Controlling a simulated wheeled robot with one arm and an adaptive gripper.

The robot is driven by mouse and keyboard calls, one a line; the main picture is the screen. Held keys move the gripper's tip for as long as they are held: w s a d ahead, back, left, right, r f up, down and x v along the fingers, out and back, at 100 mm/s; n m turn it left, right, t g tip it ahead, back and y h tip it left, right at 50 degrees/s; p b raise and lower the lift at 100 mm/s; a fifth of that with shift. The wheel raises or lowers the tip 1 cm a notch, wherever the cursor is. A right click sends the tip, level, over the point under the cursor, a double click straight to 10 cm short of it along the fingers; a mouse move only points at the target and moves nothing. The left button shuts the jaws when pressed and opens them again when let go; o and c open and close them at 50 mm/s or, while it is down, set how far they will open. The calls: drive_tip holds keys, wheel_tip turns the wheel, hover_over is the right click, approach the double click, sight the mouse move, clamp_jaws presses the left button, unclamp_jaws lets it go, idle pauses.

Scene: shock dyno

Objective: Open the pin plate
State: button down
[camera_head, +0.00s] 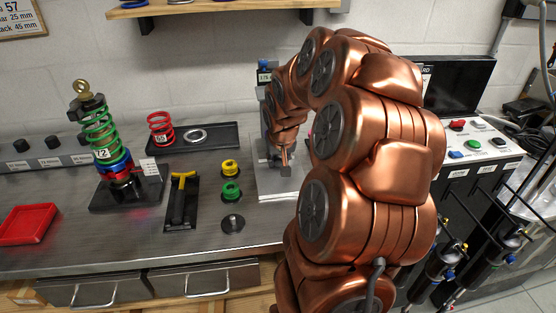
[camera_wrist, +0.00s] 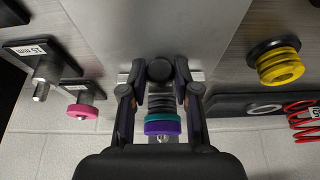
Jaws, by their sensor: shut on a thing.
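In the wrist view my gripper (camera_wrist: 160,74) has its two dark fingers closed on either side of a dark round knob (camera_wrist: 160,70). A narrow light bar (camera_wrist: 196,75) shows beside the fingers and looks like part of the pin plate, but most of it is hidden. Behind the knob, between the fingers, is a stack with a teal and purple ring (camera_wrist: 163,127). In the head view my copper arm reaches to the dyno's pale base plate (camera_head: 282,187) and hides most of the dyno. I cannot tell there how far the pin plate stands open.
Left of the dyno are yellow (camera_head: 230,168) and green (camera_head: 231,191) bump stops, a yellow-handled tool (camera_head: 180,200), a black tray (camera_head: 218,138) and a shock with green spring (camera_head: 100,130). A control box (camera_head: 480,143) is at right. The wrist view shows pin holders (camera_wrist: 42,65) at left.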

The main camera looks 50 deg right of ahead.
sight(285, 193)
idle(0.3)
drive_tip(key=shift+s+a+b, duration=1)
drive_tip(key=shift+s+a, duration=0.15)
drive_tip(key=shift+s, duration=0.4)
drive_tip(key=shift+s+a+b, duration=1)
drive_tip(key=shift+s+a, duration=0.2)
drive_tip(key=shift+s, duration=0.3)
drive_tip(key=shift+s+a+b, duration=1)
drive_tip(key=shift+s+a, duration=0.15)
drive_tip(key=shift+s, duration=0.4)
drive_tip(key=c, duration=0.9)
unclamp_jaws()
drive_tip(key=shift+r, duration=0.1)
drive_tip(key=v, duration=1.2)
drive_tip(key=shift+w, duration=0.1)
